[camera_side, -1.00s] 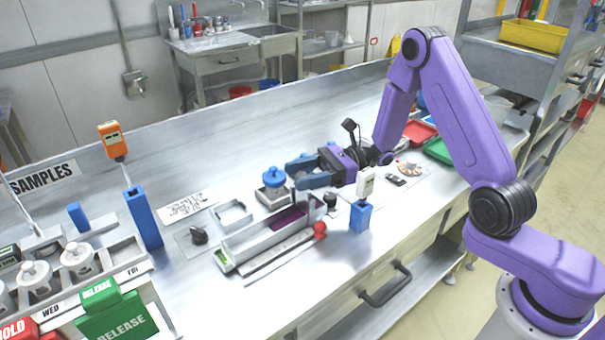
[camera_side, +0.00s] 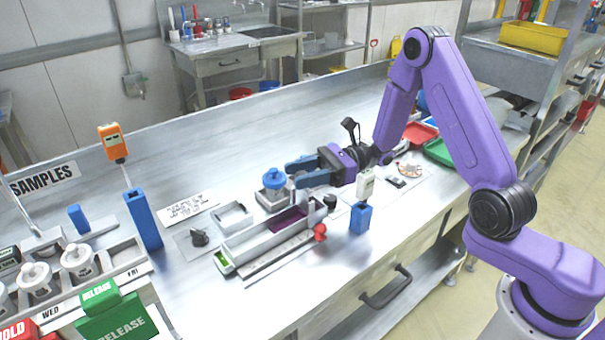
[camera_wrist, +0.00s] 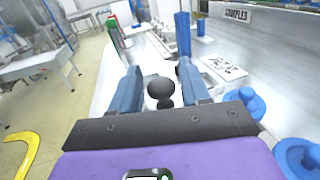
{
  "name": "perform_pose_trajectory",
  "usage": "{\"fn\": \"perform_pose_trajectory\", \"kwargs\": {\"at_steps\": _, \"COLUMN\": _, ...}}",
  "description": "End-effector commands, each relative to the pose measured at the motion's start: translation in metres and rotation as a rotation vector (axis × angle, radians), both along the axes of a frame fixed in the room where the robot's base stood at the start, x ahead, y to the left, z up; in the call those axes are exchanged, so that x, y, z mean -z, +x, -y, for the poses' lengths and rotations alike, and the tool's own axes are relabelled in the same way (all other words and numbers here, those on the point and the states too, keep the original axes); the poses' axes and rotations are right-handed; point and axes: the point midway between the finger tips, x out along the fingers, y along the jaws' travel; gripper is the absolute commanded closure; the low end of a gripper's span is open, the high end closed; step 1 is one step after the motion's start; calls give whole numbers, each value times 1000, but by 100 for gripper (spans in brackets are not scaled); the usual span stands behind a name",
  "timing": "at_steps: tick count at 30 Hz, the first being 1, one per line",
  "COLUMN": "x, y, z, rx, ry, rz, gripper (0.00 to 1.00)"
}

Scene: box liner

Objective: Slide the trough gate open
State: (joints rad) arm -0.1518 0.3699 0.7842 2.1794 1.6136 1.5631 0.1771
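The long grey trough (camera_side: 243,248) lies on the bench in the side view, with a purple patch inside and a green patch at its near-left end. A dark knob (camera_side: 330,202) stands at its right end; I cannot tell whether it belongs to the gate. A round black knob (camera_wrist: 160,88) on a stem shows between my fingers in the wrist view, apart from both. My gripper (camera_side: 306,173) is open, above the trough's right end, and it also shows in the wrist view (camera_wrist: 158,85). The gate itself is not clearly distinguishable.
A red knob (camera_side: 320,232) is by a strip along the trough's front. A blue holder (camera_side: 360,218) with a white device stands right of it. Bare bench lies at the back left.

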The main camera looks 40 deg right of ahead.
Motion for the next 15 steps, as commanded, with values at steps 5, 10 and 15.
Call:
{"fn": "perform_pose_trajectory", "kwargs": {"at_steps": 5, "x": 0, "y": 0, "z": 0, "rx": 1, "ry": 0, "rz": -1, "gripper": 45}}
{"fn": "perform_pose_trajectory", "kwargs": {"at_steps": 10, "x": 0, "y": 0, "z": 2, "rx": 1, "ry": 0, "rz": -1, "gripper": 45}}
{"fn": "perform_pose_trajectory", "kwargs": {"at_steps": 15, "x": 0, "y": -4, "z": 17, "rx": 5, "ry": 0, "rz": -1, "gripper": 45}}
